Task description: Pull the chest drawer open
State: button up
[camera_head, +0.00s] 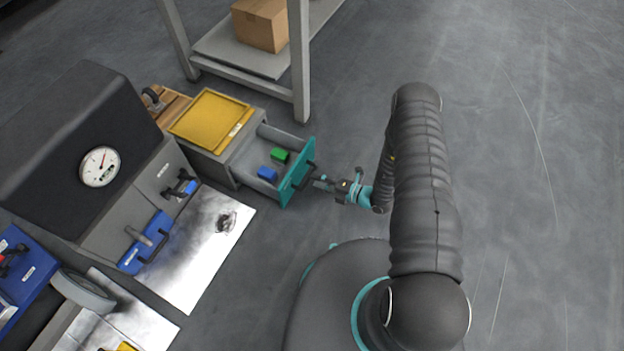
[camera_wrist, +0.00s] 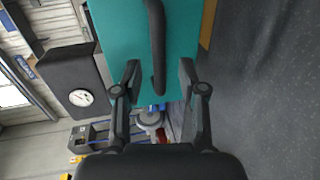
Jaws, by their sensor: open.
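The chest drawer (camera_head: 262,165) stands pulled out of the grey chest (camera_head: 232,158), so its inside shows in the head view. A green block (camera_head: 280,155) and a blue block (camera_head: 267,173) lie in it. Its teal front (camera_head: 296,172) faces my arm and also fills the upper middle of the wrist view (camera_wrist: 120,40). A black bar handle (camera_wrist: 157,45) is on that front. My gripper (camera_head: 319,183) is at the handle, just outside the front. In the wrist view its two fingers (camera_wrist: 160,68) are spread, one to each side of the handle's lower end. Contact cannot be told.
A yellow tray (camera_head: 210,120) lies on the chest. Left of it stands a dark machine with a dial gauge (camera_head: 100,167), and blue drawer fronts (camera_head: 147,242) below. A shelf rack (camera_head: 300,75) with a cardboard box (camera_head: 260,24) stands behind. The floor on the right is clear.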

jog(key=v, duration=0.8)
jog(key=shift+s, duration=0.25)
